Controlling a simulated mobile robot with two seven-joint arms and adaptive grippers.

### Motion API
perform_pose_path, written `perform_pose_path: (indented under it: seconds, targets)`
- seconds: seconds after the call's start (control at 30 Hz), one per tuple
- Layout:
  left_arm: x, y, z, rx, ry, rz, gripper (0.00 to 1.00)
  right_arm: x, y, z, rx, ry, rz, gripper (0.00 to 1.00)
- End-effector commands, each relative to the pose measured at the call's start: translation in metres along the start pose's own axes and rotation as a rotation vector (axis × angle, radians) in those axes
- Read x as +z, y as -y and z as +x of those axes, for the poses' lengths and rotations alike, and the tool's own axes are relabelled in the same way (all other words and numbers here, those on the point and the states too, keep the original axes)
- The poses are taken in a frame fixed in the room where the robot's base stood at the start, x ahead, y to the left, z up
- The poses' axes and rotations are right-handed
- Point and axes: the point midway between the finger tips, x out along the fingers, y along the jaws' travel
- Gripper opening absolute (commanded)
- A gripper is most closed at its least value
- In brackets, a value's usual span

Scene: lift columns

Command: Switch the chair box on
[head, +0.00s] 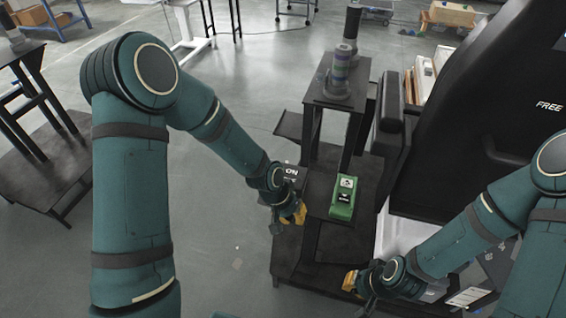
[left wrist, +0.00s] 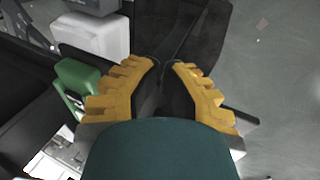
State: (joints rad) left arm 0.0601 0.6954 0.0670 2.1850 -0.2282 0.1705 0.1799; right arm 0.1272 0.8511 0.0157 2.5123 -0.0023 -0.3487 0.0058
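The chair box appears to be the green box (head: 343,197) with a black front panel and a light label on top. It sits on a dark shelf of the black stand, right of my left gripper (head: 292,216). A green body (left wrist: 78,84) shows at the left in the left wrist view, beside my left gripper (left wrist: 165,65). The yellow fingers there are apart with nothing between them, and they do not touch the green body. The switch's state is not readable.
The black stand (head: 337,92) carries a striped cylinder (head: 341,70) on top. A large black panel (head: 480,110) marked "FREE" stands at the right. A dark table (head: 45,165) is at the far left. Grey floor (head: 250,90) is clear between them.

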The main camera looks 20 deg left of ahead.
Motion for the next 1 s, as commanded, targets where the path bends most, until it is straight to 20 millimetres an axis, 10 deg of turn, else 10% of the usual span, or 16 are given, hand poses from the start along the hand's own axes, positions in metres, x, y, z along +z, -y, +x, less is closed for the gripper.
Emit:
perform_pose_path:
  seconds: [0.2, 0.43, 1.0]
  targets:
    - [-0.094, -0.004, -0.102, -0.170, -0.021, 0.076, 0.00, 0.000, -0.002, 0.004, 0.000, -0.001, 0.000, 0.00]
    - [-0.131, -0.001, -0.182, -0.320, -0.047, 0.055, 0.00, 0.000, -0.002, 0.005, 0.000, -0.002, -0.001, 0.00]
    - [-0.135, 0.003, -0.189, -0.348, -0.047, 0.046, 0.00, 0.000, -0.003, 0.007, 0.000, -0.002, -0.001, 0.00]
